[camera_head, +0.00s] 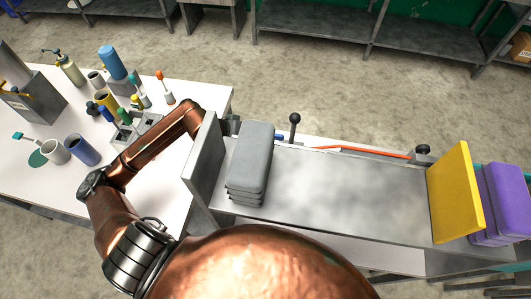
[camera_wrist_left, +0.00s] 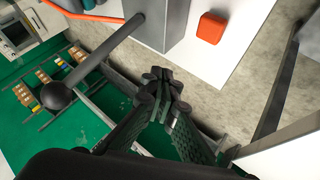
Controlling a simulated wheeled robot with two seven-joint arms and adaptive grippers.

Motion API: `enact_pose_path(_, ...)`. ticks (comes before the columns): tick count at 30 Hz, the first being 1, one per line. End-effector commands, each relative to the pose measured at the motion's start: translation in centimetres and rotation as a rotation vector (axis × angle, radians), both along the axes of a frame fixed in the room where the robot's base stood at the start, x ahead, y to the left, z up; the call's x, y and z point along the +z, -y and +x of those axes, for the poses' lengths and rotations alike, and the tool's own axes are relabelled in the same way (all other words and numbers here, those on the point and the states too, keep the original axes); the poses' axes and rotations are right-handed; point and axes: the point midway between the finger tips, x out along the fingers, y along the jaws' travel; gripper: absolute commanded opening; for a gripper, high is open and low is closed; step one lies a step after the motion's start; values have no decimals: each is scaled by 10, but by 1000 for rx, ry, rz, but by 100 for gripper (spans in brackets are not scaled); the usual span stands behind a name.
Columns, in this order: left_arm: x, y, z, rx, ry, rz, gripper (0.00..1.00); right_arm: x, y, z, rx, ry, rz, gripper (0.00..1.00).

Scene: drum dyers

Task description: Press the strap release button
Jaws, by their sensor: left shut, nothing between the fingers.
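My left gripper (camera_wrist_left: 168,88) is shut and empty in the wrist view, its dark fingertips together. An orange-red rounded block (camera_wrist_left: 212,27) sits on a white surface beyond the fingertips, apart from them. It may be the strap release button; I cannot tell for sure. In the head view my copper left arm reaches behind the upright grey panel (camera_head: 204,160), and only a dark bit of the gripper (camera_head: 233,126) shows past it. An orange strap (camera_head: 362,151) runs along the far side of the grey bench and shows at the top of the wrist view (camera_wrist_left: 85,13). My right gripper is out of view.
A black-knobbed lever (camera_head: 294,120) stands behind the bench; its knob (camera_wrist_left: 57,95) is left of my gripper in the wrist view. Grey pads (camera_head: 250,160) lie on the bench (camera_head: 345,195). A yellow panel (camera_head: 455,195) and purple pads (camera_head: 503,205) are at right. Bottles and cups crowd the left table.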

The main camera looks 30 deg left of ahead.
Motion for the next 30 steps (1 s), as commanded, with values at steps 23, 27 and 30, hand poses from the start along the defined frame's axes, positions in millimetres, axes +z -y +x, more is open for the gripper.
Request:
enact_pose_path(23, -52, 1, -1, 2, -5, -8, 0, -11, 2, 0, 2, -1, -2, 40)
enact_pose_path(27, -74, 1, 0, -1, -3, -3, 0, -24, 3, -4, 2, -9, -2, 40)
enact_pose_path(30, -85, 0, 0, 0, -3, -3, 0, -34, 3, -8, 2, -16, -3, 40)
